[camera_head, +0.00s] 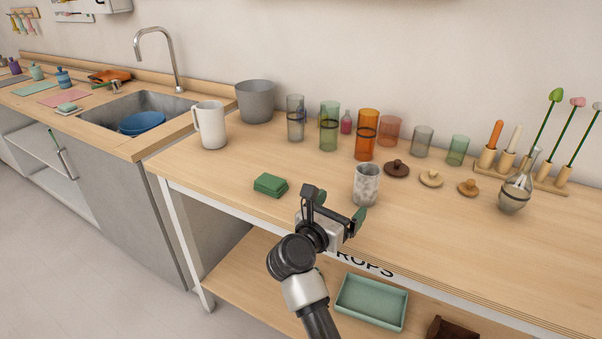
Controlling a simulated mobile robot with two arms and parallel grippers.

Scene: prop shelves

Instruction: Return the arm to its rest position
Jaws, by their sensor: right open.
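My right gripper (336,207) is in the lower middle of the head view, at the front edge of the wooden table (420,220). Its two fingers are spread, with nothing seen between them. A grey speckled cup (366,186) stands upright on the table just behind the gripper; whether they touch I cannot tell. A green block-like item (270,185) lies on the table to the left of the gripper. My left gripper is not in view.
Several coloured glasses, such as an orange one (367,135), stand along the back. A white mug (210,125) and grey bucket (255,101) stand at the left end. A glass flask (515,195) stands right. A green tray (371,302) sits on the lower shelf.

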